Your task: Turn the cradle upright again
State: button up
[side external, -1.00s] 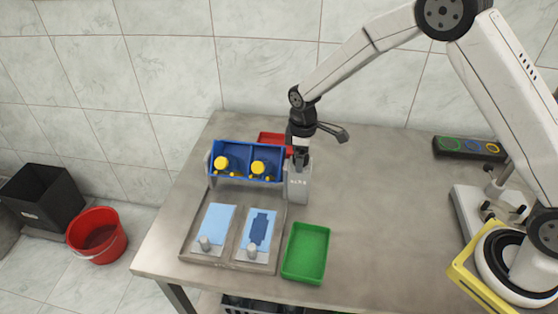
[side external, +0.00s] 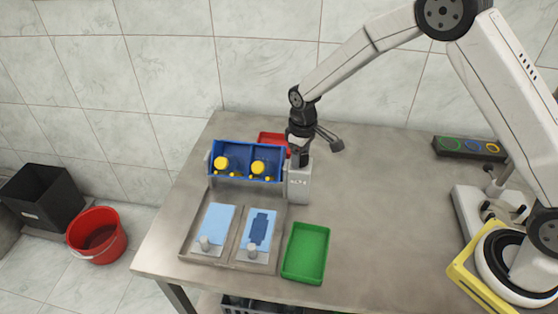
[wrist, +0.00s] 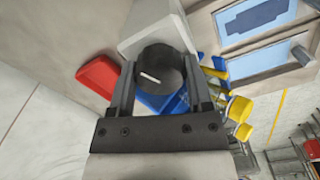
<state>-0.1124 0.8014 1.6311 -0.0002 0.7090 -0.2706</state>
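The cradle is a blue two-compartment box (side external: 246,148) hung between grey posts, and its open side is tipped toward the side camera. Two yellow-capped bottles (side external: 259,167) show in it. My gripper (side external: 300,158) points down over the lettered grey post (side external: 298,186) at the cradle's right end. In the wrist view a dark round knob (wrist: 160,75) with a white line lies between the fingers of my gripper (wrist: 160,60). The fingers stand wide apart; contact with the knob is not clear.
A red tray (side external: 272,138) lies behind the cradle. In front are a fixture with two light-blue plates (side external: 216,220) and an empty green tray (side external: 306,252). The table between is clear.

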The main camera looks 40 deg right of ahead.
jog(key=c, duration=0.3)
jog(key=shift+c, duration=0.2)
jog(key=shift+n, duration=0.3)
jog(key=n, duration=0.9)
jog(key=o, duration=1.2)
